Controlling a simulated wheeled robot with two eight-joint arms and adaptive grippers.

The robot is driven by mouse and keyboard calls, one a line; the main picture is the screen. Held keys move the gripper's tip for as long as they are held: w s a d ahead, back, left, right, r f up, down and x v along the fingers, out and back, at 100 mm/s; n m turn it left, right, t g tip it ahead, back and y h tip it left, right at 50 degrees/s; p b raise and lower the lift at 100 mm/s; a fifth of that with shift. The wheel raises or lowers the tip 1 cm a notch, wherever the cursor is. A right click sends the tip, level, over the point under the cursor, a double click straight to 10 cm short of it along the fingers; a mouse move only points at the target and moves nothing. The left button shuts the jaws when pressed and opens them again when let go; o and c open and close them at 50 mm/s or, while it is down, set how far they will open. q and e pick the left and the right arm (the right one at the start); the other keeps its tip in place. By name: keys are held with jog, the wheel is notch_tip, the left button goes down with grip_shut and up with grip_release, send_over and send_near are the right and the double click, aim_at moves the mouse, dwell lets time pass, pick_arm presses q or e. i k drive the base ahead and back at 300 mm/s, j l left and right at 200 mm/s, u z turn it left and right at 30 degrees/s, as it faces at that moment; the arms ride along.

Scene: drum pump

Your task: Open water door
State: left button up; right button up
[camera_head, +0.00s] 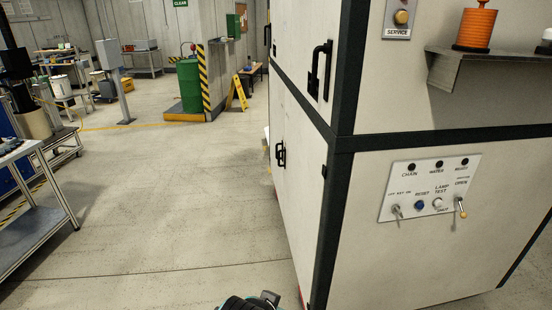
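A large cream cabinet (400,245) with black edge framing fills the right half of the head view. Its left face has a lower door (297,185) with a black handle (280,153), and an upper door with a larger black handle (319,70). Both doors look closed; no label shows which is the water door. The front face carries a control panel (430,187) with lamps marked CHAIN, WATER and READY, a key switch, a blue RESET button, a LAMP TEST button and a lever switch (460,207) near OPEN. A black and teal part of my arm shows at the bottom edge; no gripper fingers are clear.
A metal shelf (490,70) with an orange object (475,30) juts from the cabinet front. A metal cart (40,215) stands at left. The floor between them is clear. A green drum (190,87) and yellow sign (238,92) stand farther back.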

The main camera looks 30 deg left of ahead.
aim_at(305, 151)
jog(key=i+j, duration=0.15)
jog(key=j, duration=0.3)
jog(key=i+j, duration=0.1)
jog(key=j, duration=0.3)
jog(key=i+j, duration=0.15)
jog(key=j, duration=0.3)
jog(key=i+j, duration=0.15)
jog(key=j, duration=0.25)
jog(key=i+j, duration=0.1)
jog(key=j, duration=0.35)
jog(key=i+j, duration=0.15)
jog(key=j, duration=0.25)
jog(key=i+j, duration=0.75)
jog(key=i, duration=0.45)
